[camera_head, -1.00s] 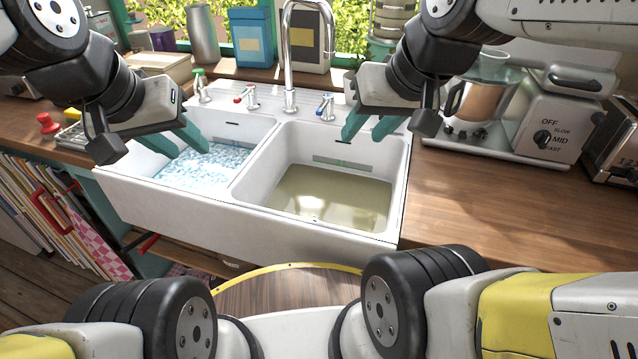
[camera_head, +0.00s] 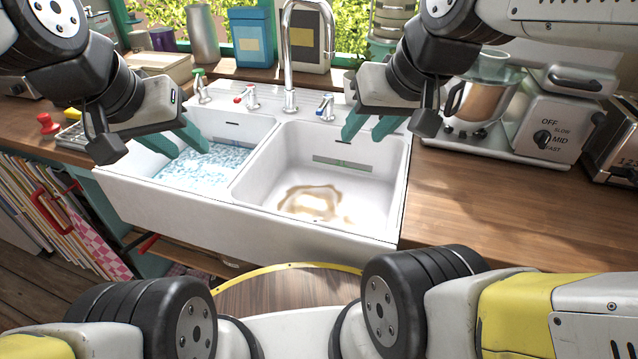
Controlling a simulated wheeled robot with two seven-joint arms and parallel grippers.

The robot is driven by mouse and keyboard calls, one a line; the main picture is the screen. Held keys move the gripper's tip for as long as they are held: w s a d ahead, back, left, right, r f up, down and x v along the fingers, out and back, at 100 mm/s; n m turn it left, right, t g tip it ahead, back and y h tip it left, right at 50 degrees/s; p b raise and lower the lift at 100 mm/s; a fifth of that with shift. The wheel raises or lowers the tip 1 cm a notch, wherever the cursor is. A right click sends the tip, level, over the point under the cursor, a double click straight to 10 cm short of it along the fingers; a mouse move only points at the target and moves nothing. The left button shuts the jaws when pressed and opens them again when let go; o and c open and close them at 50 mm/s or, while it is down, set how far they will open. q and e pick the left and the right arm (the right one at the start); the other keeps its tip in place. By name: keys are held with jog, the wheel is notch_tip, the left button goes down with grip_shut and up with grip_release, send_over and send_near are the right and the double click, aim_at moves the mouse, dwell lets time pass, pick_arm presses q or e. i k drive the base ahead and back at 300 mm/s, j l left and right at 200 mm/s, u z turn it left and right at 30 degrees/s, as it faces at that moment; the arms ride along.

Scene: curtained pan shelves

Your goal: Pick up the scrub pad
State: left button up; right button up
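I cannot clearly make out a scrub pad. A small yellow block (camera_head: 72,113), possibly a sponge or pad, sits on a rack at the left end of the counter, partly behind my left arm. My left gripper (camera_head: 180,142) has teal fingers apart and empty, above the left basin. My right gripper (camera_head: 368,128) also has its teal fingers apart and empty, above the back right of the right basin. The white double sink (camera_head: 250,222) has foamy water (camera_head: 208,168) in its left basin. The right basin has a brown ring stain (camera_head: 312,201) on its floor.
A tall faucet (camera_head: 290,60) and several taps stand behind the basins. A stand mixer (camera_head: 545,125) and toaster (camera_head: 612,150) stand to the right. The wooden counter (camera_head: 480,200) right of the sink is clear. A red knobbed item (camera_head: 47,124) is at left.

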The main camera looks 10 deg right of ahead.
aim_at(74, 116)
jog(key=u, duration=1.25)
